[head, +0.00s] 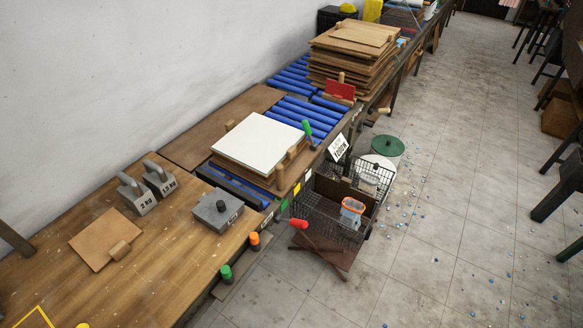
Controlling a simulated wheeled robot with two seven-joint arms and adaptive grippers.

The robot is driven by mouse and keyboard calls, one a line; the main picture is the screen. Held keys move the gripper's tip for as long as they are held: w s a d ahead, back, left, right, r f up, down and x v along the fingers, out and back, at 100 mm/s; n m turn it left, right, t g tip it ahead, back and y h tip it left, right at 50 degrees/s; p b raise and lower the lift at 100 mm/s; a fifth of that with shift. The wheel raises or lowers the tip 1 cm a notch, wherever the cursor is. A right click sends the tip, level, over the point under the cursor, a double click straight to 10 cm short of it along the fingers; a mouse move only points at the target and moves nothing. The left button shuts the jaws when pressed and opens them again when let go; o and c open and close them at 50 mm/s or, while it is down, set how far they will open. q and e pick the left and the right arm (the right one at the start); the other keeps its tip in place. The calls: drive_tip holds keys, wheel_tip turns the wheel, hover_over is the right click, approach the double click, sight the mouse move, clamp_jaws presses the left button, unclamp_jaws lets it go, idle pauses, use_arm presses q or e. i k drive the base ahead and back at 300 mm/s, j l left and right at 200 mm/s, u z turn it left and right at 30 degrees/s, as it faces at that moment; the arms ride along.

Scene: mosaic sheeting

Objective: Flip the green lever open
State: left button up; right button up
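A green lever (308,131) stands close to upright at the bench's right edge, beside the front right part of the blue rollers. It is just behind the stack topped by a white sheet (257,139). Its lower end is small and partly hard to make out. A red-handled lever (299,223) sticks out from the bench edge nearer to me, with its handle over the floor side. Neither of my grippers is in view, so nothing is seen touching the green lever.
Blue rollers (300,113) run along the bench. A wire basket (325,213) hangs or stands below the edge, near a white sign (338,148). Grey weights (137,194), a grey block (218,210), and green (226,273) and orange (254,240) capped items are nearer. The right floor is mostly open.

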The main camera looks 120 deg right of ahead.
sight(307, 129)
drive_tip(key=z, duration=4.05)
drive_tip(key=l+u, duration=0.15)
drive_tip(key=u, duration=0.25)
drive_tip(key=i+l+u, duration=0.1)
drive_tip(key=l+u, duration=0.15)
drive_tip(key=u, duration=0.15)
drive_tip(key=l+u, duration=0.2)
drive_tip(key=u, duration=0.2)
drive_tip(key=l+u, duration=0.2)
drive_tip(key=u, duration=0.25)
drive_tip(key=l+u, duration=0.1)
drive_tip(key=l, duration=0.35)
drive_tip(key=k+l+u, duration=0.1)
drive_tip(key=l, duration=0.35)
drive_tip(key=k+l, duration=0.15)
drive_tip(key=l, duration=0.3)
drive_tip(key=k+l+u, duration=0.15)
drive_tip(key=l, duration=0.3)
drive_tip(key=k+l+u, duration=0.1)
drive_tip(key=l, duration=0.3)
